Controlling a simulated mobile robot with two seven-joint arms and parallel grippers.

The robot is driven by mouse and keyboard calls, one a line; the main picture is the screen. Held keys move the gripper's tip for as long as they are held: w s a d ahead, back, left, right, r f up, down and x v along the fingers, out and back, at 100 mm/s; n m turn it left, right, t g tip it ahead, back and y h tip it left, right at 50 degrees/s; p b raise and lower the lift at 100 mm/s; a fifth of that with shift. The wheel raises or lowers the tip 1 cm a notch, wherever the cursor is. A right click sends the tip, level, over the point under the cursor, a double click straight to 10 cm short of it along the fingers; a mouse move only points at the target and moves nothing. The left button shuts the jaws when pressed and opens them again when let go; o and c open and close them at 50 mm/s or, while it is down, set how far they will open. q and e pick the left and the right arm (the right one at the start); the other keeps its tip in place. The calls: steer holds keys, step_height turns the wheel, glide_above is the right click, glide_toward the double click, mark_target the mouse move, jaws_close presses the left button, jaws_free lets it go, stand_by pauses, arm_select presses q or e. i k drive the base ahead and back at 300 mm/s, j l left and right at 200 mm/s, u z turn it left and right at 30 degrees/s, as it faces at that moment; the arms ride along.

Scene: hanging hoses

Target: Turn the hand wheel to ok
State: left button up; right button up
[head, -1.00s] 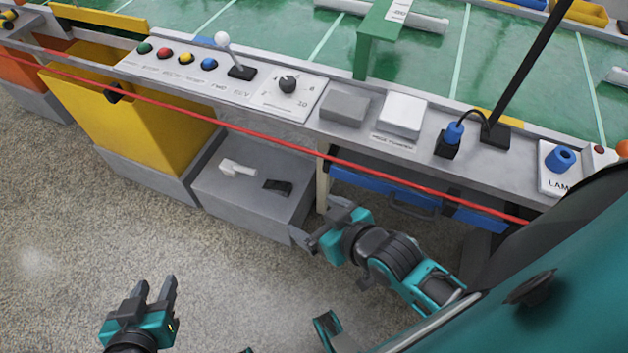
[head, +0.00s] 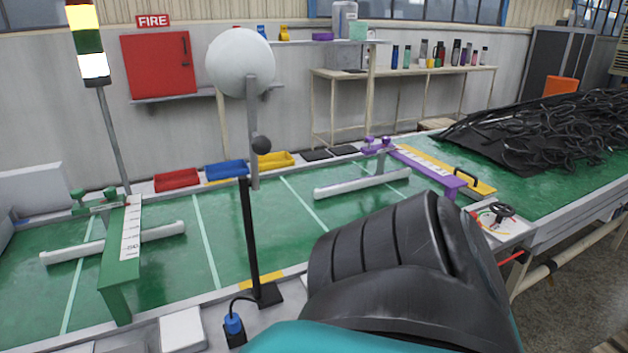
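A small black hand wheel (head: 504,211) stands on a white panel (head: 482,222) at the right end of the bench's front edge in the head view. The panel carries coloured markings, red and yellow among them, but they are too small to read. I cannot tell which marking the wheel is at. Part of my own arm, black and teal, fills the lower middle, left of the panel and nearer to me. Neither of my grippers shows in this view.
A thin black post (head: 249,235) stands near the front edge. Dark tangled hoses (head: 545,125) lie at far right. Open floor shows at right.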

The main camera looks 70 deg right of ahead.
mark_target(501, 213)
steer(key=z, duration=3.55)
steer(key=u, duration=0.85)
steer(key=l+u, duration=0.2)
steer(key=u, duration=0.15)
steer(key=i+l+u, duration=0.1)
steer(key=u, duration=0.25)
steer(key=l+u, duration=0.7)
steer(key=k+l+u, duration=0.1)
steer(key=l+u, duration=0.2)
steer(key=l, duration=0.15)
steer(key=k+l+u, duration=0.15)
steer(key=l, duration=0.3)
steer(key=k+l+u, duration=0.2)
steer(key=l, duration=0.2)
steer(key=k+l, duration=0.1)
steer(key=l, duration=0.35)
steer(key=k+l+u, duration=0.1)
steer(key=l, duration=0.3)
